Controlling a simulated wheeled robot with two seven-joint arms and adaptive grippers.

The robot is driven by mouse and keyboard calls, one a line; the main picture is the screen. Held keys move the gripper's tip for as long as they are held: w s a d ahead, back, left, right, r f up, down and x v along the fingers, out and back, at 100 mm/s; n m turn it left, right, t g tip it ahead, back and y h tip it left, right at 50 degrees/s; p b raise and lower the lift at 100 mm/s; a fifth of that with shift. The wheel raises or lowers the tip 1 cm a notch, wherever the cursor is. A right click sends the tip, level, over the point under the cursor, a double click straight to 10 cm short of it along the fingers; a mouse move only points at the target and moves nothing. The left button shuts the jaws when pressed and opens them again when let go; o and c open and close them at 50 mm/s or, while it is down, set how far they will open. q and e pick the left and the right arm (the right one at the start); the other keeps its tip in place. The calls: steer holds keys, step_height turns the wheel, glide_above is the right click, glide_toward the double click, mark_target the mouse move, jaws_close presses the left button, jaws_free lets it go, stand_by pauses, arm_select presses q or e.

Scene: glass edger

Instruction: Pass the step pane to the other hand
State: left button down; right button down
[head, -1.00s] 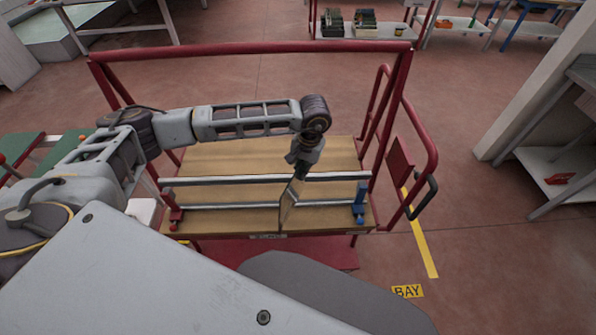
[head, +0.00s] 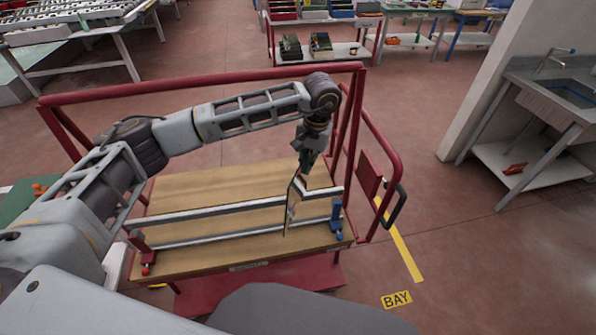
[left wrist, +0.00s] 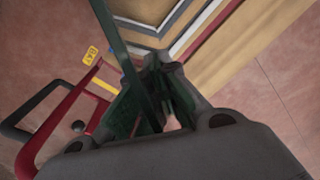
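The step pane (head: 292,207) is a thin, glossy sheet seen nearly edge-on in the head view, hanging upright below my left gripper (head: 307,158). It is in front of the right part of a trolley's rails. In the left wrist view, the pane's dark green edge (left wrist: 117,38) runs down between the green fingers of my left gripper (left wrist: 150,100), which are closed on it. The pane's lower end overlaps the trolley deck in the picture; I cannot tell whether it touches. My right gripper is in neither view.
The red-framed trolley (head: 200,86) has a wooden deck (head: 215,183), pale rails (head: 240,208) and a blue stop (head: 336,216) at the right. A sink bench (head: 545,95) stands at right. Shelves (head: 315,50) stand behind. Open floor lies between trolley and sink.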

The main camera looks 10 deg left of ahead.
arm_select(q)
steer(key=w+d+r+m, duration=0.1)
steer(key=w+d+r, duration=0.4)
steer(key=d+r, duration=0.2)
step_height(320, 180, up, 2)
steer(key=shift+d, duration=0.3)
